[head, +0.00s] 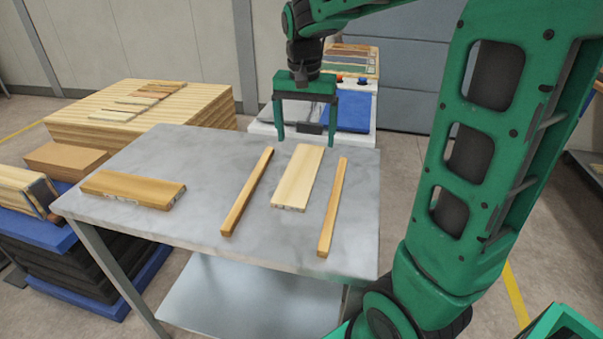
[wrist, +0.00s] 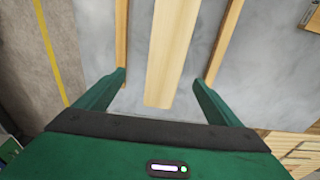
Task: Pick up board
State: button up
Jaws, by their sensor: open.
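A pale wooden board (head: 298,178) lies flat on the grey metal table (head: 205,210), between two narrow wooden strips. My green gripper (head: 306,140) is open and empty above the far end of this board, fingers pointing down. In the wrist view the board (wrist: 173,50) runs up the middle, between the spread fingers of my gripper (wrist: 160,80), apart from both. A second, browner board (head: 133,189) lies flat at the left of the table.
One strip (head: 247,192) lies left of the pale board and another strip (head: 333,205) lies right of it. A stack of wooden sheets (head: 150,110) stands behind left. A machine with a blue surface (head: 350,110) stands behind the table. The table between brown board and left strip is clear.

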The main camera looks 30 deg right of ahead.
jog(key=w, duration=0.1)
send_over(301, 171)
notch_tip(301, 171, down, 5)
jog(key=shift+f, duration=2.85)
jog(key=c, duration=1.4)
jog(key=shift+r, duration=0.15)
